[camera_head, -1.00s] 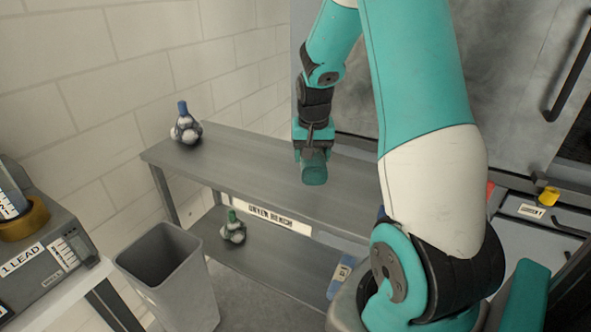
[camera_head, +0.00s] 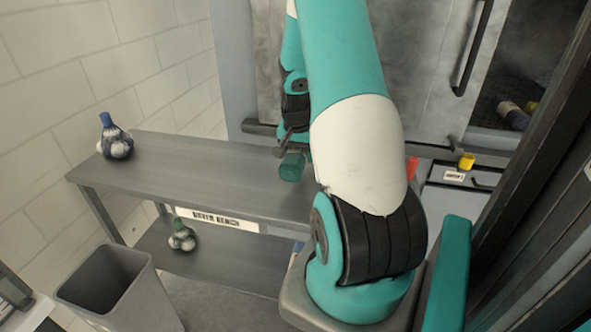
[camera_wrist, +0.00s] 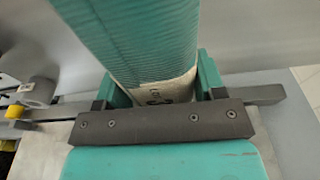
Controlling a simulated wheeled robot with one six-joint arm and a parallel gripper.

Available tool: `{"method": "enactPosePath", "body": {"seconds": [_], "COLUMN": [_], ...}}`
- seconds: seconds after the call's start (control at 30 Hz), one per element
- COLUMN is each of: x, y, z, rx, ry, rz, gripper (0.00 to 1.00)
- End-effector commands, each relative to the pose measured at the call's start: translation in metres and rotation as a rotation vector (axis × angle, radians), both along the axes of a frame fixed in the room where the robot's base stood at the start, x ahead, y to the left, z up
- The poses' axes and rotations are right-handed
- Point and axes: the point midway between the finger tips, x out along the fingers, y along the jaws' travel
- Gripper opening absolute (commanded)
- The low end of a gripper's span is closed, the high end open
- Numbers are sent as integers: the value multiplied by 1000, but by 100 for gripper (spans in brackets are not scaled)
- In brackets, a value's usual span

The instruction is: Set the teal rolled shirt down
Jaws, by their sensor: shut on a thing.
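The teal rolled shirt (camera_head: 291,167) is a small ribbed teal cylinder. In the wrist view the teal rolled shirt (camera_wrist: 140,40) fills the space between the jaws, with a pale printed band near the palm. My gripper (camera_head: 291,150) is shut on it and holds it over the right part of the grey bench (camera_head: 190,165). In the wrist view my gripper (camera_wrist: 158,90) has a teal finger on each side of the roll. I cannot tell whether the roll touches the bench top. My arm hides the bench's right end.
A blue-topped net bag (camera_head: 115,140) stands at the bench's left end. A green-topped one (camera_head: 182,238) is on the lower shelf (camera_head: 210,262). A grey bin (camera_head: 115,285) stands in front. A yellow knob (camera_head: 466,161) is at right. The bench middle is clear.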

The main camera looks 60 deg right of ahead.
Motion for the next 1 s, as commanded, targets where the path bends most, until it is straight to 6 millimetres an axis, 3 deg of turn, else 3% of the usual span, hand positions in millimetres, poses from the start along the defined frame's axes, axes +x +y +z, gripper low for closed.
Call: {"method": "enactPosePath", "body": {"seconds": [0.47, 0.87, 0.9, 1.0], "x": [0, 0, 0, 0], "y": [0, 0, 0, 0], "z": [-59, -66, -65, -65], "rx": [1, -2, -2, -1], "ry": [0, -2, -2, 0], "rz": [0, 0, 0, 0], "gripper": [34, 34, 70, 89]}}
